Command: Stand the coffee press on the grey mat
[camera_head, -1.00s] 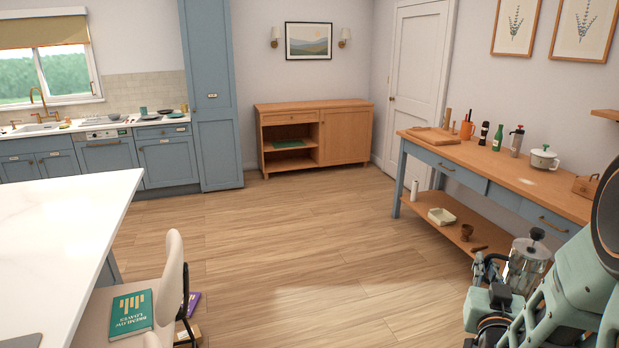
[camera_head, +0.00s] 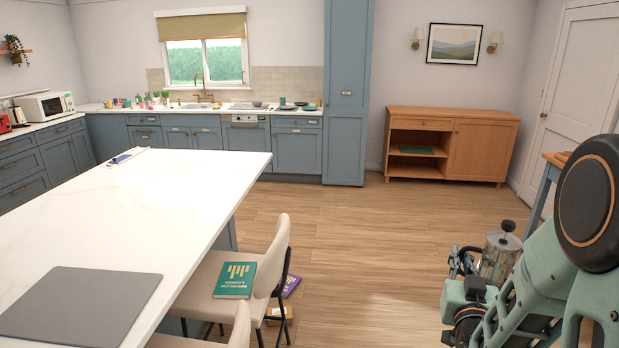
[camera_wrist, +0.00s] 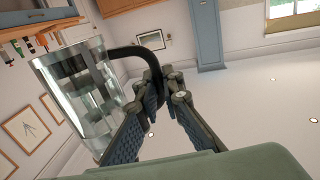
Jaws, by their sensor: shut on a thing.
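The coffee press (camera_head: 498,256) is a clear and metal cylinder with a dark knob on top, at the lower right of the head view. It also shows in the wrist view (camera_wrist: 75,90), where its black handle runs between my fingers. My gripper (camera_wrist: 158,92) is shut on that handle and holds the press off the floor, in the air. In the head view my gripper (camera_head: 466,268) is partly hidden by my own arm. The grey mat (camera_head: 80,304) lies flat on the white island top at the lower left, with nothing on it.
The white island counter (camera_head: 150,200) is mostly clear, with a small item at its far end. A cream chair (camera_head: 262,262) with a green book (camera_head: 234,280) stands along its right side; another chair back is nearer. Open wooden floor lies between the island and my arm.

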